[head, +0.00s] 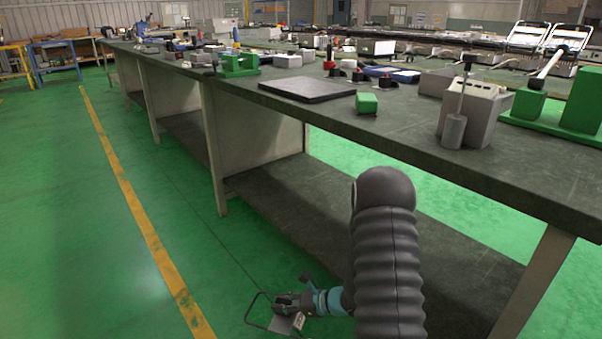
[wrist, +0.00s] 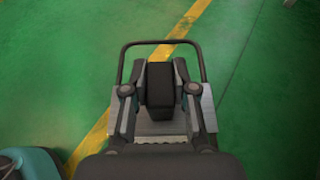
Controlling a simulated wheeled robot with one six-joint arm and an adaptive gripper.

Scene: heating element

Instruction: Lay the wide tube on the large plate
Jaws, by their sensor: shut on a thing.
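My gripper (head: 290,306) is low over the green floor, left of the bench. In the wrist view its two fingers (wrist: 160,90) are shut on a dark block between them. A thin dark tube (wrist: 150,43), bent into a wide U, reaches out beyond the fingertips and seems to belong to the held piece; I take it as the wide tube. Its loop also shows in the head view (head: 253,307). A large dark flat plate (head: 306,88) lies on the bench top, bare, near the front edge. The gripper is well away from it and lower.
The long grey bench (head: 430,155) has a lower shelf (head: 300,200). A small green block (head: 366,103) lies right of the plate, and a green stand (head: 238,64) is behind it. A grey box (head: 484,112) stands further right. The floor left of the bench is clear.

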